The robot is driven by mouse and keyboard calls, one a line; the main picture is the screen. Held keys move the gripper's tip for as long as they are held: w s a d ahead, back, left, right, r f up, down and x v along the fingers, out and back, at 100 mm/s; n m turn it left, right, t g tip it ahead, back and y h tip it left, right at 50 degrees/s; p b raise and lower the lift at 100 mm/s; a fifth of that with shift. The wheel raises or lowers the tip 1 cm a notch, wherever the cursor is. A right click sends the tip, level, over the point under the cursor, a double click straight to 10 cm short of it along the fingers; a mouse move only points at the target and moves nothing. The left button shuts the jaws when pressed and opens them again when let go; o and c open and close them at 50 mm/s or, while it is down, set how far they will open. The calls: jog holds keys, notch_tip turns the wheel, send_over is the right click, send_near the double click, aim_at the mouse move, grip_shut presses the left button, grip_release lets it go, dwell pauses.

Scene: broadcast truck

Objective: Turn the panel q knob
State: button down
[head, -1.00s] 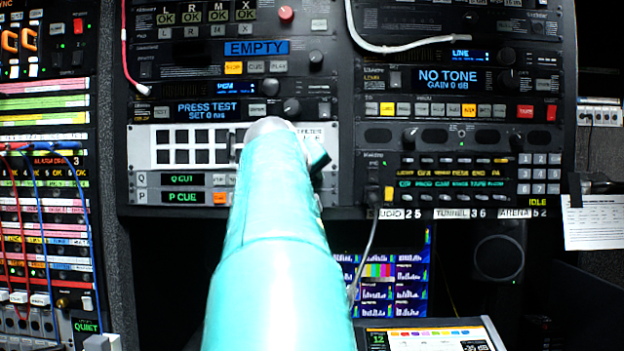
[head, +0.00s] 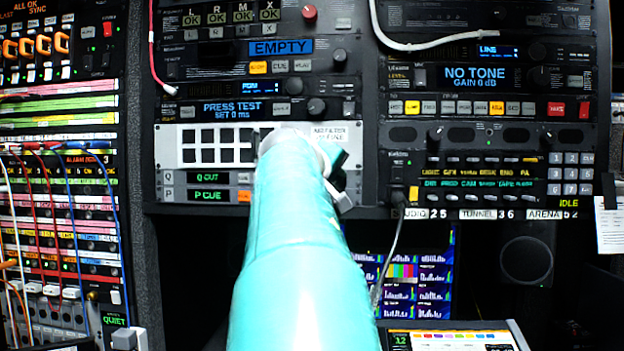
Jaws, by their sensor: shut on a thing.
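The panel marked Q (head: 207,178) is at centre left, with a green "Q CUT" display above a "P CUE" display marked P. My teal arm covers the right part of these rows, and the panel q knob is hidden behind it. My gripper (head: 338,172) shows only in part, as dark and pale pieces at the arm's far end against the panel. Its fingertips are hidden. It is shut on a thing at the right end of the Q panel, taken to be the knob.
A pale plate with dark square windows (head: 188,147) is just above the Q panel. Other knobs, such as a dark one (head: 317,106) and a red one (head: 309,12), sit higher. A white cable (head: 440,42) loops at upper right. A grey cable (head: 391,250) hangs right of my arm.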

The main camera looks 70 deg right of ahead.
jog(key=c, duration=1.3)
grip_release()
jog(key=v, duration=1.3)
jog(key=shift+a, duration=0.4)
jog(key=shift+w+r, duration=0.1)
jog(key=shift+r, duration=0.05)
